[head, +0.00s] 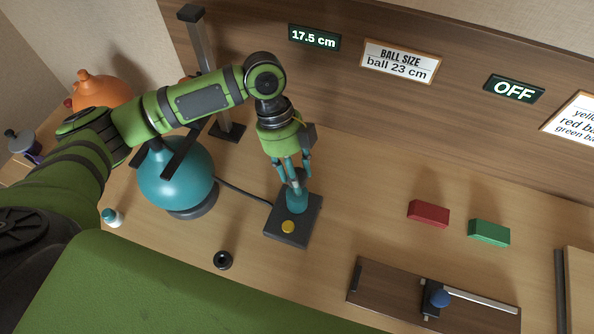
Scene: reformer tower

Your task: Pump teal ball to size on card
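The teal ball (172,182) sits on a dark round base at the left, below a stand with a dark post (203,75) and a bar across the ball's top. A hose runs from it to a dark pump pad (270,232) with a yellow button (288,227) and a teal part (297,199). My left gripper (296,176) points down at the teal part, its fingers around or just above its top; I cannot tell whether they grip it. The card (400,62) reads "BALL SIZE ball 23 cm". A display (314,38) reads "17.5 cm". My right gripper is out of view.
A display (514,88) reads "OFF". Red (428,213) and green (489,232) blocks lie at the right, behind a wooden slider board (390,292) with a blue knob (440,298). A small black ring (223,260) lies in front. An orange object (100,90) stands far left.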

